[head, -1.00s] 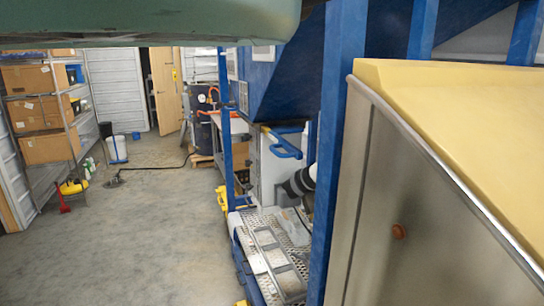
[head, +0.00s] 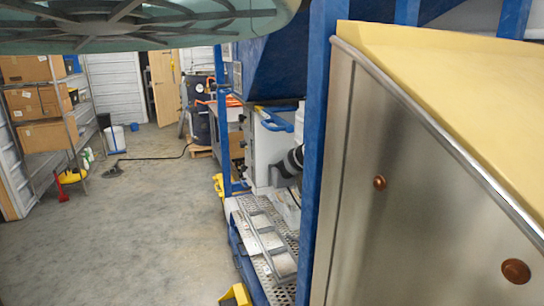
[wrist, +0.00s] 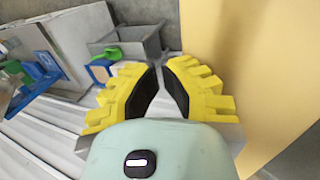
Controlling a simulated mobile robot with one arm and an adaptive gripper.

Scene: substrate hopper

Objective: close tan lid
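The tan lid (head: 450,75) is a broad, flat, pale-yellow panel at the right of the head view, above the rim of a steel cabinet (head: 400,190). A large tan panel (wrist: 255,70), which looks like the same lid, fills the right of the wrist view. My gripper (wrist: 159,70) has yellow fingers with black pads. Its tips come together with nothing visible between them. It is left of the tan panel, with its right finger close to the panel's edge; I cannot tell if they touch. The gripper does not show in the head view.
A blue post (head: 317,150) stands just left of the cabinet. A perforated metal platform (head: 268,240) with blue edges lies beyond it. Open concrete floor (head: 150,220) spreads to the left, with shelves of cardboard boxes (head: 45,135) at the far left.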

